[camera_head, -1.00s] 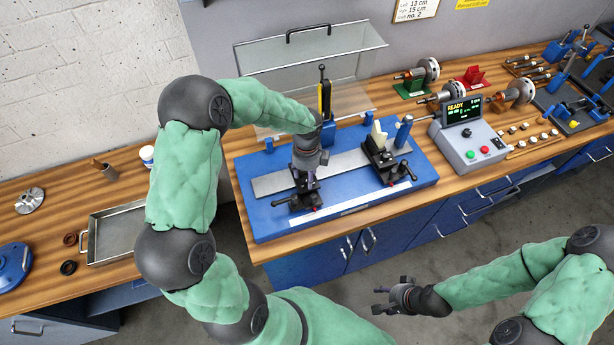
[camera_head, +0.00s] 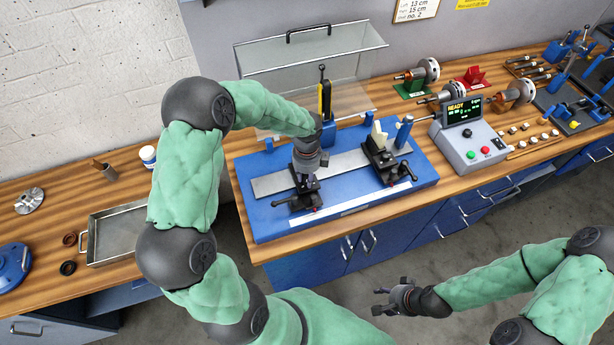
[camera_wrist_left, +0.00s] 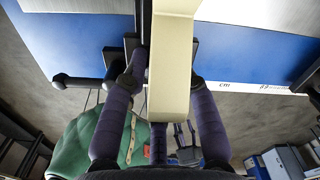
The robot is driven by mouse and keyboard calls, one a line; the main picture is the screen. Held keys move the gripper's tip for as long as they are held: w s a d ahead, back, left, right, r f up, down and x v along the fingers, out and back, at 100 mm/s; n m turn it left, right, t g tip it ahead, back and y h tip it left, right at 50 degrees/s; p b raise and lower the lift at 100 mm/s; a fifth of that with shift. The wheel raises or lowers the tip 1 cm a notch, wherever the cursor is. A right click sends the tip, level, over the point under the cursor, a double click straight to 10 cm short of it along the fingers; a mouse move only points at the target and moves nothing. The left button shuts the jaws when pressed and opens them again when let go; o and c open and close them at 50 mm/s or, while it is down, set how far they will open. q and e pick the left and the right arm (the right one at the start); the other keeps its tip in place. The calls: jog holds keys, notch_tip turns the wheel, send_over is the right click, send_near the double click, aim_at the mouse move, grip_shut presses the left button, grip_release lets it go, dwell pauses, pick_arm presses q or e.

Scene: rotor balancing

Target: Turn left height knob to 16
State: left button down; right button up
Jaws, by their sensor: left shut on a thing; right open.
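The left support (camera_head: 304,200) stands on the left part of the blue balancing base (camera_head: 262,222). My left gripper (camera_head: 308,178) points down over this support and is shut on its height knob, which the gripper and support mostly hide. In the left wrist view, the fingers (camera_wrist_left: 168,90) reach in on both sides of a cream upright piece (camera_wrist_left: 172,60) of the support. The knob's setting cannot be read. My right gripper (camera_head: 382,299) is open and empty in front of the bench, over the floor.
The right support (camera_head: 382,158) with its cream top stands on the same steel rail (camera_head: 342,163). A clear guard (camera_head: 305,62) rises behind. A control box (camera_head: 470,140) reading READY is to the right. A metal tray (camera_head: 92,262) lies left.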

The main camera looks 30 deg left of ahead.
dwell(0.3)
pick_arm(q)
jog(key=c, duration=1)
grip_release()
jog(key=shift+r, duration=0.1)
notch_tip(320, 180, up, 12)
jog(key=shift+f, duration=0.1)
